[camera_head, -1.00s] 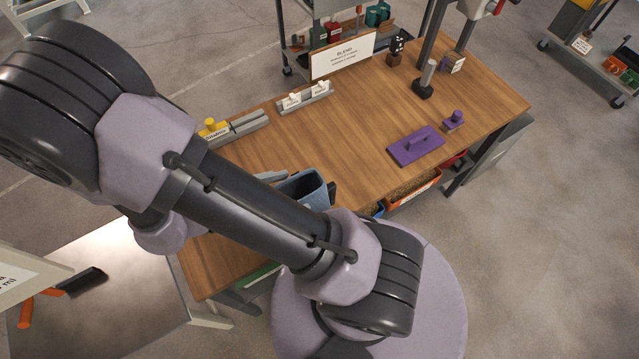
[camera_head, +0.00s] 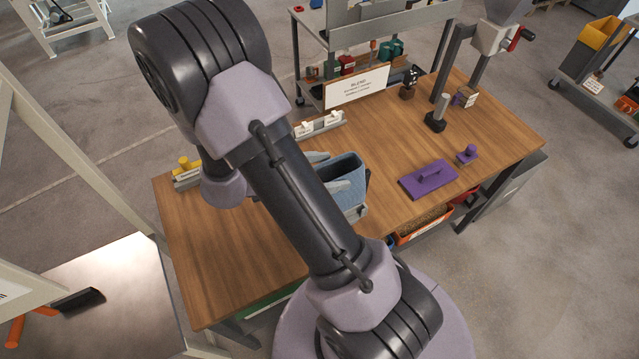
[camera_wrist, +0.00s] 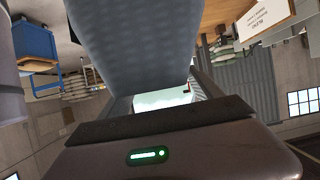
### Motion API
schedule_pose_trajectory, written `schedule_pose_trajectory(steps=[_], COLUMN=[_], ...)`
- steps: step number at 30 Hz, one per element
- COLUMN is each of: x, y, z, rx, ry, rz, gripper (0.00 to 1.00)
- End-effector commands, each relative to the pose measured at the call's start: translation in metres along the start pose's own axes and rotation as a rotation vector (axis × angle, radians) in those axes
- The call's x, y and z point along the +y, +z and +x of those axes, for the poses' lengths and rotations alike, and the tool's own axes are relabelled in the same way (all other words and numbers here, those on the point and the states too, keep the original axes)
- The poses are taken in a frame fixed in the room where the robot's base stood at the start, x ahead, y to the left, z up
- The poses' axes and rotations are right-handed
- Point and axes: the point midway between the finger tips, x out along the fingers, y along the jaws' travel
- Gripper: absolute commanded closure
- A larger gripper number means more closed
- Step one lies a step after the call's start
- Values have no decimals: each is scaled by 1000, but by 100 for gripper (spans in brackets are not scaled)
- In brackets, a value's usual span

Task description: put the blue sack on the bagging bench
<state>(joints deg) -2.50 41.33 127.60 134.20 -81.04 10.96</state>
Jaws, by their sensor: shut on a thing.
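The blue sack (camera_head: 346,180) is upright in my gripper (camera_head: 340,186), with its dark top opening facing up. In the head view it appears over the wooden bench; my arm hides part of it, and I cannot tell whether its base touches the wood. The gripper's light grey fingers are shut on it from both sides. In the wrist view the sack (camera_wrist: 135,45) fills the upper middle, close to the gripper palm. I cannot tell which surface is the bagging bench; the wooden bench (camera_head: 215,260) carries a sign (camera_head: 357,87) that seems to read "BLEND".
A purple float (camera_head: 428,179), a purple knob (camera_head: 467,154) and a dark stand (camera_head: 436,120) are on the bench's right half. White switches (camera_head: 320,126) and a yellow-topped part (camera_head: 186,169) line its back left. A metal table (camera_head: 110,300) with a brush (camera_head: 75,301) is at lower left.

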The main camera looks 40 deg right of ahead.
Motion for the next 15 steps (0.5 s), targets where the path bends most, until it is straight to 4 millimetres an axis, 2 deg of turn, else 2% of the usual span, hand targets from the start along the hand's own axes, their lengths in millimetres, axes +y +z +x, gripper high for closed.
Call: schedule_pose_trajectory(steps=[4,10,15], x=[-2,-2,-3], y=[5,30,30], z=[6,18,17], rx=[2,2,1], ry=[-1,0,-2], rz=[-2,-2,0], gripper=[98,98,98])
